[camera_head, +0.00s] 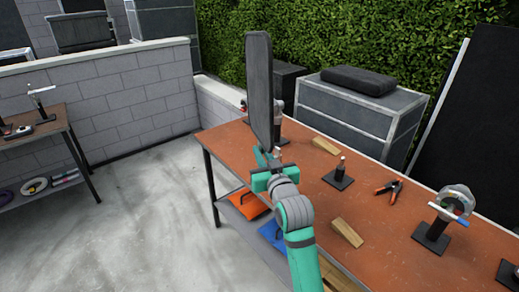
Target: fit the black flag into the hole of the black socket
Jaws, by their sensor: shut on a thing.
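The black flag (259,85) is a tall flat dark panel, held upright and seen nearly edge-on. My gripper (268,165) is shut on its lower end, over the left edge of the orange-brown table. A small black stand (339,178) with a flat base and a short post with a pale top stands on the table, right of my gripper and apart from the flag. It may be the black socket; its hole cannot be made out. The flag's lower tip is hidden by my gripper.
On the table (385,225) are wooden wedges (346,232) and (325,146) and orange-black clamps (389,187). A partly hidden stand (276,106) is behind the flag, another dark one (508,274) at the right edge. Grey cases and a hedge stand behind. The floor at left is clear.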

